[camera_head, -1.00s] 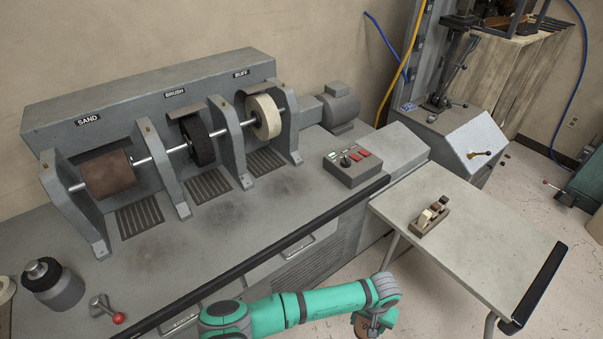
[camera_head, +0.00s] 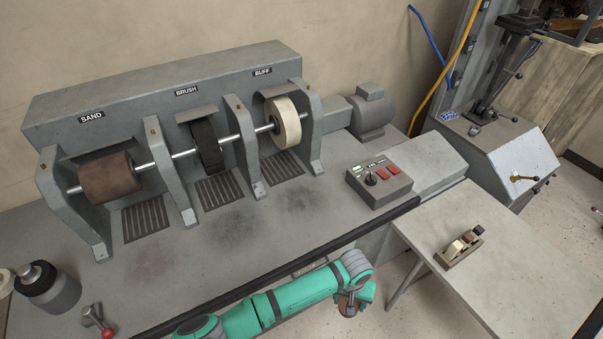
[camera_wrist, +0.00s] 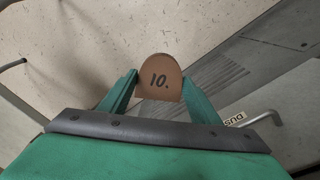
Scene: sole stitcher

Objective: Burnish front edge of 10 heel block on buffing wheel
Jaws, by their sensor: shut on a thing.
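My gripper (camera_wrist: 160,100) is shut on a tan heel block (camera_wrist: 160,76) marked "10." in the wrist view. The block stands up between the two green fingers with its numbered face toward the camera. In the head view my gripper (camera_head: 347,303) is in front of the bench's black front edge, and only a small brown part of the block shows there. The cream buffing wheel (camera_head: 287,122) sits under the BUFF label (camera_head: 262,72), at the right end of the shaft. The gripper is well apart from it.
The brown sanding drum (camera_head: 111,178) and black brush wheel (camera_head: 207,147) share the shaft. A control box (camera_head: 379,187) with a lever and red buttons stands right of the wheels. A side table (camera_head: 510,270) holds a small rack (camera_head: 459,251) of blocks. The bench top before the wheels is clear.

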